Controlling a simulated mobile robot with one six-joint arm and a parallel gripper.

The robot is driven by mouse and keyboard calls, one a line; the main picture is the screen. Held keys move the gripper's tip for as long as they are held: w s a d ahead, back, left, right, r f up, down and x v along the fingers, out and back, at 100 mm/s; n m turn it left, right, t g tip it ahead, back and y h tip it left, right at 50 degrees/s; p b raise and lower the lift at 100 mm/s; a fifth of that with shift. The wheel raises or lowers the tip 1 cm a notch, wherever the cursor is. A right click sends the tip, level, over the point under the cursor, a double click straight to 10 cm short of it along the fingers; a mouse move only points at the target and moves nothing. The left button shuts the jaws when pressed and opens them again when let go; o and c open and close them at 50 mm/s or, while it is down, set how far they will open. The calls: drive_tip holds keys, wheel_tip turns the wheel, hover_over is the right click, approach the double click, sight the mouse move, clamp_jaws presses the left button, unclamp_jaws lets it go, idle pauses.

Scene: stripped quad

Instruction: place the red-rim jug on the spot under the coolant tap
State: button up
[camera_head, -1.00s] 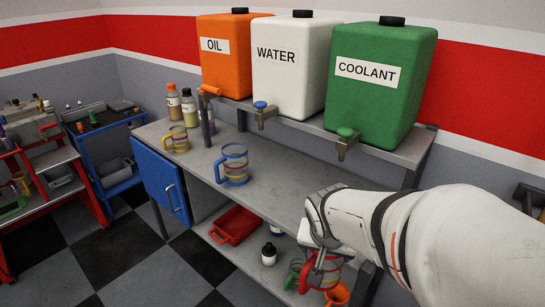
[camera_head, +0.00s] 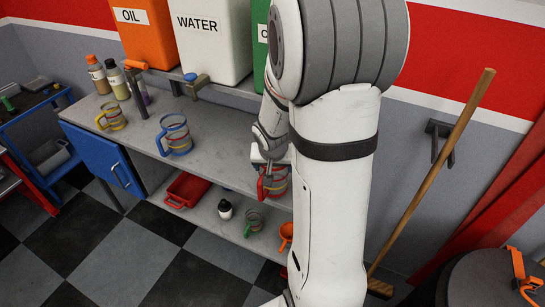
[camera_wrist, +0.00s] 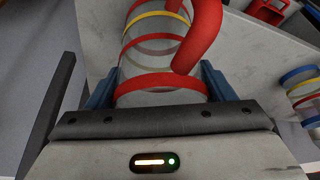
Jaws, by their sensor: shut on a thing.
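The red-rim jug (camera_head: 277,181) is a clear jug with red bands, a yellow band and a red handle. My gripper (camera_head: 266,165) is shut on it near the right end of the workbench, partly hidden by my arm. In the wrist view the jug (camera_wrist: 160,60) lies between the blue finger pads of my gripper (camera_wrist: 158,90). The green coolant tank (camera_head: 261,40) shows only as a strip behind my arm. Its tap and the spot under it are hidden.
A blue-rim jug (camera_head: 174,134) and a yellow-rim jug (camera_head: 111,117) stand on the workbench (camera_head: 215,150) to the left. The white water tank (camera_head: 212,45) and its tap (camera_head: 194,84) are above. A green jug (camera_head: 254,222) and orange funnel (camera_head: 286,235) are on the lower shelf.

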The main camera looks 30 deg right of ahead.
drive_tip(key=w, duration=0.1)
drive_tip(key=w+d+f, duration=0.1)
drive_tip(key=shift+w+d+p, duration=0.3)
drive_tip(key=shift+w+p, duration=0.05)
drive_tip(key=shift+a+f, duration=0.1)
drive_tip(key=shift+f, duration=0.15)
drive_tip(key=shift+f, duration=0.1)
drive_tip(key=shift+f+b, duration=0.15)
drive_tip(key=shift+b, duration=0.2)
drive_tip(key=o, duration=1.5)
drive_tip(key=shift+s, duration=0.1)
drive_tip(key=shift+r, duration=0.25)
